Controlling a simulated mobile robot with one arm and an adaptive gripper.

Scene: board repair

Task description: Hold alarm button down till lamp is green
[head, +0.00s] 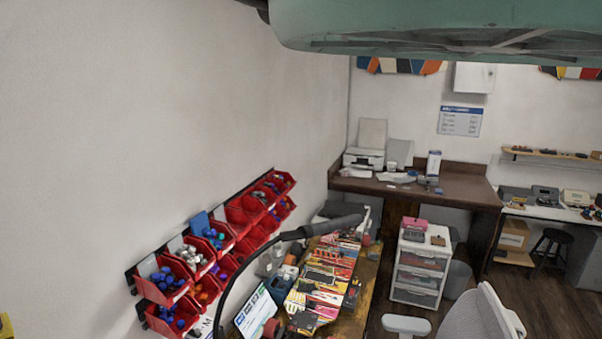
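I cannot make out an alarm button in the head view. I cannot make out a green or other coloured indicator lamp either. A plain white box (475,77) is fixed high on the back wall; no button can be told on it at this distance. My gripper is not in view, so its state and what it is near are hidden.
Red bins (168,285) with small parts line the left wall. Below them a cluttered workbench (358,300) carries a curved black arm (240,278). A white drawer unit (418,268), a grey chair (470,318) and a brown desk (455,187) stand beyond. A large teal object (440,22) hangs overhead.

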